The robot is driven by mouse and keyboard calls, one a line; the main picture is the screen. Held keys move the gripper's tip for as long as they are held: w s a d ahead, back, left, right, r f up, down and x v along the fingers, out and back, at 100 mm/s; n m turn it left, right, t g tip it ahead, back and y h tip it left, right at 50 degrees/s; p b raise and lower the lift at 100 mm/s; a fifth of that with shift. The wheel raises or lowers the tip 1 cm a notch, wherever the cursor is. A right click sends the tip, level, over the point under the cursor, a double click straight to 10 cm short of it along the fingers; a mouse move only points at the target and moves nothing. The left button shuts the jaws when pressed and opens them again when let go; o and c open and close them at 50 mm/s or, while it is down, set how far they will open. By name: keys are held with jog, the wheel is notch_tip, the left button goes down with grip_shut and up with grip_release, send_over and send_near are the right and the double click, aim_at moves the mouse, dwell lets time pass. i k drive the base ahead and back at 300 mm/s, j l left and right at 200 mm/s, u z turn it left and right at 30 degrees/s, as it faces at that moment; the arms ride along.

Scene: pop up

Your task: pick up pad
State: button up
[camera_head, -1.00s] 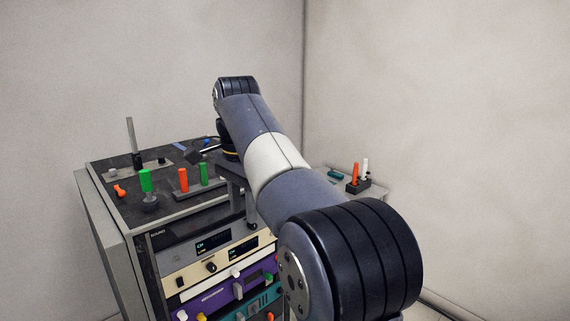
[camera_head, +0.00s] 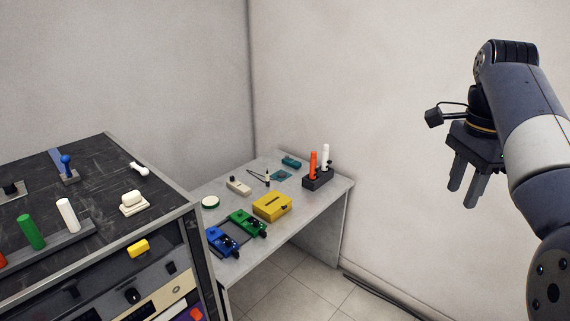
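My gripper (camera_head: 462,197) hangs at the right of the head view, fingers pointing down and apart, with nothing between them. It is to the right of the grey side table (camera_head: 210,185) in the picture. Two small flat things on that table could be the pad: a round white piece with a green rim (camera_head: 210,202) near the left edge, and a thin teal square (camera_head: 281,176) towards the back. I cannot tell which one is meant. Both show unobstructed.
The table also holds a yellow box (camera_head: 272,206), blue (camera_head: 222,241) and green (camera_head: 247,224) devices, a beige device (camera_head: 238,187), a teal block (camera_head: 291,162) and a dark holder (camera_head: 318,179) with orange and white sticks. A tall dark-topped cabinet (camera_head: 100,205) stands left.

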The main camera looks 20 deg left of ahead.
aim_at(133, 201)
jog(key=i+l+u, duration=0.15)
jog(key=i, duration=0.25)
jog(key=i+u, duration=0.2)
jog(key=i, duration=0.15)
jog(key=i+l+u, duration=0.15)
jog(key=i, duration=0.25)
jog(key=i+u, duration=0.2)
jog(key=u, duration=0.25)
jog(key=i+u, duration=0.2)
jog(key=u, duration=0.3)
jog(key=i+l+u, duration=0.15)
jog(key=u, duration=0.3)
jog(key=i+l+u, duration=0.15)
jog(key=u, duration=0.3)
jog(key=i+l+u, duration=0.1)
jog(key=u, duration=0.35)
jog(key=i+l+u, duration=0.25)
jog(key=u, duration=0.2)
jog(key=i+l+u, duration=0.1)
jog(key=l+u, duration=0.15)
jog(key=u, duration=0.25)
jog(key=i+l+u, duration=0.1)
jog(key=l+u, duration=0.15)
jog(key=u, duration=0.2)
jog(key=i+l+u, duration=0.1)
jog(key=l+u, duration=0.15)
